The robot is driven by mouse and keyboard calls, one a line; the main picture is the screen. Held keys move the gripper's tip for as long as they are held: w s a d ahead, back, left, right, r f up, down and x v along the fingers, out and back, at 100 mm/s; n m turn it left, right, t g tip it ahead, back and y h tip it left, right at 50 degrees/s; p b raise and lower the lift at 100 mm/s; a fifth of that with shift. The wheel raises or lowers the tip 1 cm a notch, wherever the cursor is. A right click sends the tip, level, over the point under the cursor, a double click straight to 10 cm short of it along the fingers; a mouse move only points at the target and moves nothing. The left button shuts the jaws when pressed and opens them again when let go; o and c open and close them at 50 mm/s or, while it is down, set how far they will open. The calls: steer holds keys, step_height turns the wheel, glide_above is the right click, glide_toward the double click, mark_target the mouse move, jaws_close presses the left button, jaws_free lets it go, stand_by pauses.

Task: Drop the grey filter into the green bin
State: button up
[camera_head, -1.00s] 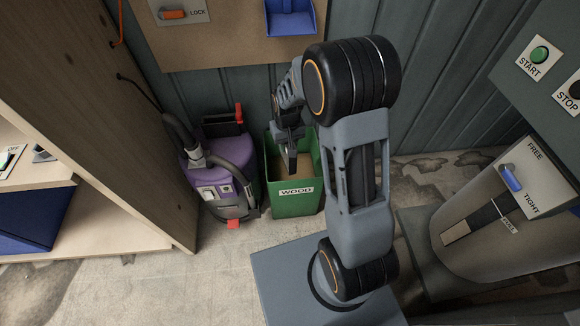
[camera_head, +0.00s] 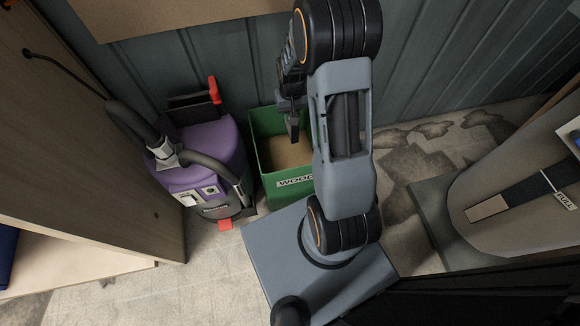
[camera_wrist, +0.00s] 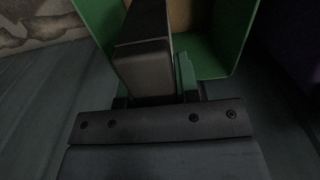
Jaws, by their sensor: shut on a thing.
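The green bin (camera_head: 258,135), marked WOOD, stands on the floor against the wall, open at the top. Its green wall also shows in the wrist view (camera_wrist: 222,45). My gripper (camera_head: 292,105) is over the bin's opening, pointing down. It is shut on the grey filter (camera_wrist: 147,68), a long dark grey block that reaches away from the jaws toward the bin's inside. In the head view the filter (camera_head: 293,127) is a small dark shape hanging below the jaws. I cannot tell how far it is below the bin's rim.
A purple vacuum (camera_head: 205,155) with a black hose stands close left of the bin. A wooden cabinet side (camera_head: 90,130) is further left. A large beige drum (camera_head: 520,190) with a strap stands at the right. Grey wall panels are behind the bin.

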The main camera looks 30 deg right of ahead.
steer(key=shift+d+f+b, duration=0.3)
steer(key=shift+f+b, duration=0.05)
steer(key=shift+f, duration=0.45)
step_height(320, 180, down, 6)
steer(key=b, duration=0.4)
steer(key=shift+r+b, duration=0.2)
steer(key=shift+b, duration=0.1)
steer(key=shift+s, duration=0.1)
steer(key=o, duration=1.1)
steer(key=shift+c, duration=0.2)
step_height(320, 180, up, 14)
steer(key=p, duration=0.5)
